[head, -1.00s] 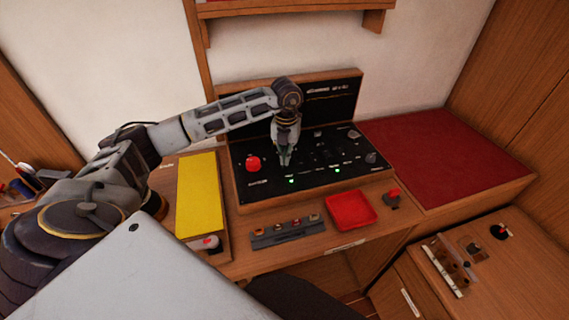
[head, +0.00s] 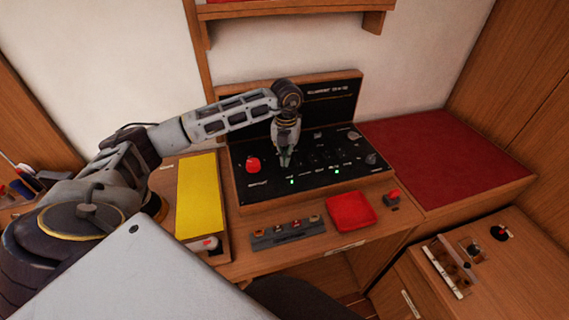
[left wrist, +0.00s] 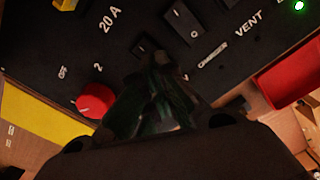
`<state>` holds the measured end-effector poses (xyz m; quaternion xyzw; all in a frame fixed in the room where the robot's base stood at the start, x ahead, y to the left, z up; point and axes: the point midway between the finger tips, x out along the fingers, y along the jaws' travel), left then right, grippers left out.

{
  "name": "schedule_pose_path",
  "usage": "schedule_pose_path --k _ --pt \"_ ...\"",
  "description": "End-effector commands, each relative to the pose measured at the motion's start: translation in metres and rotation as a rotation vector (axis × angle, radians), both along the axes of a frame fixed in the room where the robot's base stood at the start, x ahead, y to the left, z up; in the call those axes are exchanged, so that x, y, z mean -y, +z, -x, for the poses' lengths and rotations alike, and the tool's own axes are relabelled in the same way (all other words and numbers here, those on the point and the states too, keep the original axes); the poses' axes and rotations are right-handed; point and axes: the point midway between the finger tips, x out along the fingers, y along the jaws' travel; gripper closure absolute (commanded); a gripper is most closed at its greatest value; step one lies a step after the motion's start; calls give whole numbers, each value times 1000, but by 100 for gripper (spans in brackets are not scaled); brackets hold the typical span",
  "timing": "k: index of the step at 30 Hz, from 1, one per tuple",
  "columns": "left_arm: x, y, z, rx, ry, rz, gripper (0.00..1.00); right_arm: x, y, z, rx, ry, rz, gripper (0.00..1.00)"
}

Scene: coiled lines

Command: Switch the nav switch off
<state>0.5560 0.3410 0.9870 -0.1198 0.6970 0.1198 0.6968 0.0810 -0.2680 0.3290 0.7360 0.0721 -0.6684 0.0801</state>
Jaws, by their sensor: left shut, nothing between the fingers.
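The black switch panel (head: 310,158) stands on the desk, with a red knob (head: 253,164) at its left and rows of small black switches. My left gripper (head: 285,161) is shut and empty, pointing down at the panel's middle-left. In the left wrist view the closed fingers (left wrist: 160,75) are dark and close over the panel. A rocker switch (left wrist: 185,24) shows just beyond them, and a smaller switch is partly hidden at the fingertips. I can read "20 A" and "VENT" but no nav label, so I cannot tell which switch is nav. My right gripper is out of view.
Two green lights (head: 292,181) glow on the panel's front part. A red tray (head: 351,211), a dark strip with several knobs (head: 288,233) and a small red-topped switch (head: 393,197) lie in front. A yellow board (head: 197,195) is left; a red mat (head: 440,155) is right.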

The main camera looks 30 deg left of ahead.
Motion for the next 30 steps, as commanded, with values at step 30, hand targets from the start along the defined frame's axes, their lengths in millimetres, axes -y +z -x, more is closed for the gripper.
schedule_pose_path --k 30 --pt "0 -6 0 0 0 0 100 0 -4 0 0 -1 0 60"
